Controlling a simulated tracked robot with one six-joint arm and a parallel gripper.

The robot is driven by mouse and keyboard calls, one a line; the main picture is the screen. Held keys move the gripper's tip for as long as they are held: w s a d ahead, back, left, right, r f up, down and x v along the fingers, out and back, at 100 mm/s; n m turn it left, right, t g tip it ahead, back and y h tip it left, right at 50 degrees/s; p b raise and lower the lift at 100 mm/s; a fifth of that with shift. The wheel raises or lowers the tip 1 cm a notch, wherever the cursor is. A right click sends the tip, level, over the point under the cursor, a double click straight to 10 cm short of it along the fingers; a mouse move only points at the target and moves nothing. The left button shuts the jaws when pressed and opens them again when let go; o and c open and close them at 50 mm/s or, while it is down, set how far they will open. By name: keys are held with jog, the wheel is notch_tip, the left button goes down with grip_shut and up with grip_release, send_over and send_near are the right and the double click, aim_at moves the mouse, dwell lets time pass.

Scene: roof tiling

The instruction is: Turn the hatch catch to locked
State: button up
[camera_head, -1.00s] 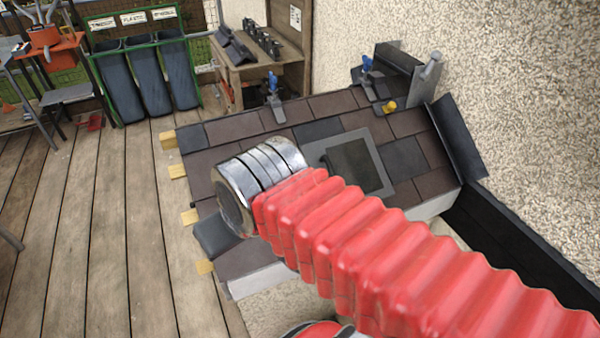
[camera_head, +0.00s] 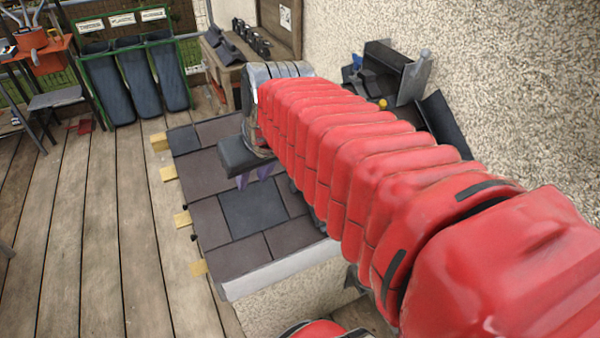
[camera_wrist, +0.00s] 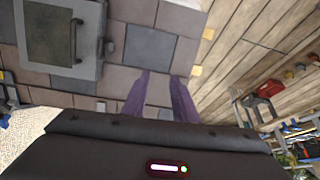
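The hatch (camera_wrist: 31,68) is a grey frame with a dark lid at the upper left of the wrist view. A thin dark bar (camera_wrist: 76,42) lies along the lid's right side. It may be the catch, but I cannot tell which way it is turned. My arm hides the hatch in the head view. My gripper (camera_wrist: 160,97) has two purple fingers, apart with only roof tiles seen between them. It points down over the tiles, to the side of the hatch and not touching it. The gripper also shows in the head view (camera_head: 254,178).
The tiled roof (camera_head: 205,175) has yellow batten ends (camera_head: 168,173) at its left edge. A wooden bench (camera_head: 222,62) with dark parts stands behind. Green-framed bins (camera_head: 140,80) are at the back left. A rough wall (camera_head: 540,80) bounds the right. The deck (camera_head: 100,240) is mostly clear.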

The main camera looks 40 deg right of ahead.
jog(key=s+d+m+g, duration=0.1)
jog(key=d, duration=1.3)
jog(key=shift+s+d+f, duration=0.3)
jog(key=shift+d, duration=0.1)
jog(key=shift+w+f, duration=0.1)
jog(key=x, duration=1.3)
jog(key=shift+d+f, duration=0.25)
jog(key=shift+f, duration=0.1)
jog(key=shift+c, duration=0.5)
